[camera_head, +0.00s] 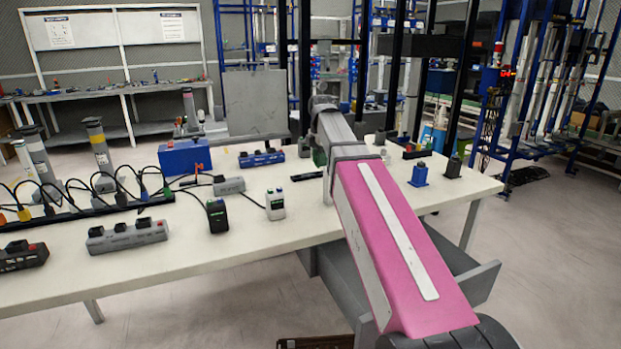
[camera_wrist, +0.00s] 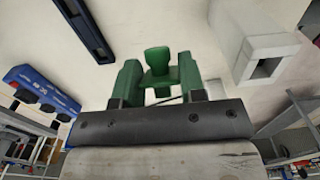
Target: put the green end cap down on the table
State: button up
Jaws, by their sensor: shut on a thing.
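The green end cap (camera_wrist: 157,60) is between the two green fingers of my gripper (camera_wrist: 160,76) in the wrist view. My gripper is shut on it. The pale table (camera_wrist: 215,25) lies behind the cap and fingers; I cannot tell how much gap is between cap and table. In the head view, a small dark green patch (camera_head: 319,156) shows beside the end of my arm, over the table (camera_head: 300,225). I cannot tell whether it is cap or finger; my arm hides the rest.
A blue power strip (camera_wrist: 40,92) lies left of my gripper, a dark bar (camera_wrist: 86,30) ahead-left and a grey hollow block (camera_wrist: 262,48) at right. A blue block (camera_head: 418,175) and other small devices stand at the table's right. Bare table lies around the cap.

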jog(key=w+d+f, duration=0.1)
jog(key=d, duration=0.1)
jog(key=w+d+f, duration=0.1)
jog(key=d+f, duration=0.1)
jog(key=d, duration=0.1)
jog(key=w+d+f, duration=0.1)
jog(key=d+f, duration=0.1)
jog(key=d, duration=0.1)
jog(key=shift+w+d+f, duration=0.1)
jog(key=shift+w+f, duration=0.15)
jog(key=shift+w, duration=0.1)
jog(key=shift+f, duration=2)
jog(key=shift+f, duration=0.1)
jog(key=o, duration=0.9)
notch_tip(320, 180, up, 12)
